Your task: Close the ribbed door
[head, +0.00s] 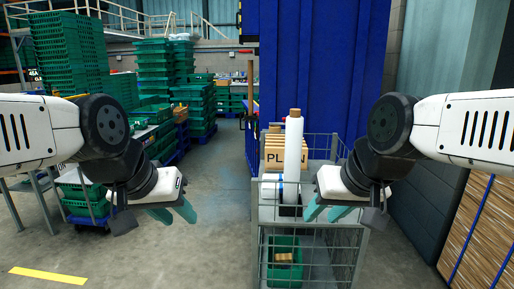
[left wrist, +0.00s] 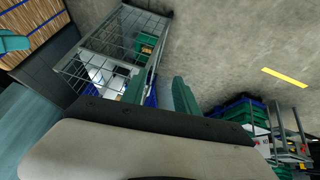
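A tall blue panel with vertical ribs (head: 335,65) stands straight ahead in the head view, behind a wire cage cart; it looks like the ribbed door. I cannot tell whether it is open, and its lower part is hidden. My left gripper (head: 180,217) is open and empty, at the left, over bare floor. Its two teal fingers are apart in the left wrist view (left wrist: 159,85). My right gripper (head: 321,217) is open and empty, in front of the cart. Neither gripper touches the blue panel.
The wire cage cart (head: 312,262) holds a carton (head: 276,155), a white roll (head: 293,160) and a green crate (head: 284,245). Stacked green crates (head: 70,60) stand at the left. Strapped boards (head: 482,235) lean at the right.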

